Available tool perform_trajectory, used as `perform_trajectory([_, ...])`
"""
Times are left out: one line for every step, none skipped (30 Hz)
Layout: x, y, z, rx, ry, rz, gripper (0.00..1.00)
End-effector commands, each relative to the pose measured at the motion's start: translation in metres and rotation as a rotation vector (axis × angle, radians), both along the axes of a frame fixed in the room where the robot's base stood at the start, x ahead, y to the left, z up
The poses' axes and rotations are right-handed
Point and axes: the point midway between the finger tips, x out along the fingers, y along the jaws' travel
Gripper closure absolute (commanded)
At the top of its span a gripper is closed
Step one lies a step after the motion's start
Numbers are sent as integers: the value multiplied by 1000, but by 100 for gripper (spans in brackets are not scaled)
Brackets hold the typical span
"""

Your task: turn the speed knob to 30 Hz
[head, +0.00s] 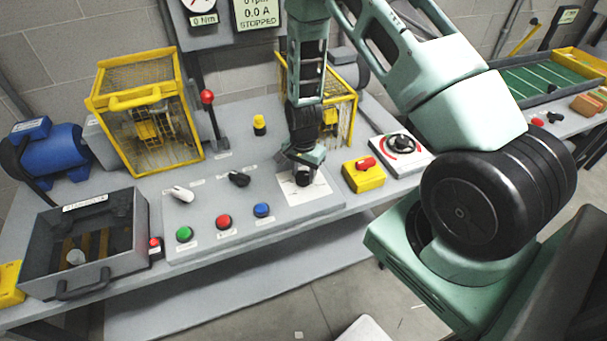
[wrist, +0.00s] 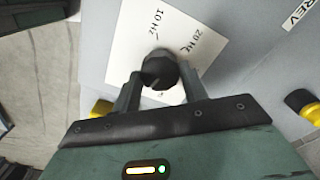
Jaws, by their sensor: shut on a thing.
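The speed knob (wrist: 160,72) is a round black knob on a white dial card (wrist: 125,45) in the wrist view. Marks for 10 Hz and 20 Hz show on the card; the rest of the scale is hidden by my gripper. My gripper (wrist: 162,92) is shut on the knob, one finger on each side. In the head view my gripper (head: 303,178) points down at the white dial card (head: 292,196) on the grey control panel, and the knob is mostly hidden. The display (head: 258,14) above reads 0.0 A and STOPPED.
Green (head: 184,233), red (head: 223,221) and blue (head: 262,210) buttons line the panel's front. A white lever switch (head: 180,193) and a black selector (head: 239,179) sit left of the dial. A yellow box with a red switch (head: 363,176) stands right. Yellow cages (head: 150,112) stand behind.

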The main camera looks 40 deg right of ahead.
Motion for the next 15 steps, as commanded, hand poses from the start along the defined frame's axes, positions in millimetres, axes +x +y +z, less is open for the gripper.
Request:
perform_trajectory([0,0,-2,0,-1,45,80])
perform_trajectory([1,0,-2,1,-2,74,80])
perform_trajectory([1,0,-2,1,-2,112,80])
perform_trajectory([1,0,-2,1,-2,140,80])
perform_trajectory([1,0,-2,1,-2,170,80])
perform_trajectory([1,0,-2,1,-2,208,80])
perform_trajectory([1,0,-2,1,-2,236,80])
perform_trajectory([1,0,-2,1,-2,264,80])
perform_trajectory([1,0,-2,1,-2,303,80])
perform_trajectory([1,0,-1,1,-2,332,80])
perform_trajectory([1,0,-1,1,-2,360,80])
perform_trajectory([0,1,-2,1,-1,398,80])
perform_trajectory([0,1,-2,1,-1,428,80])
perform_trajectory([0,1,-2,1,-1,456,80])
perform_trajectory([0,1,-1,1,-2,494,80])
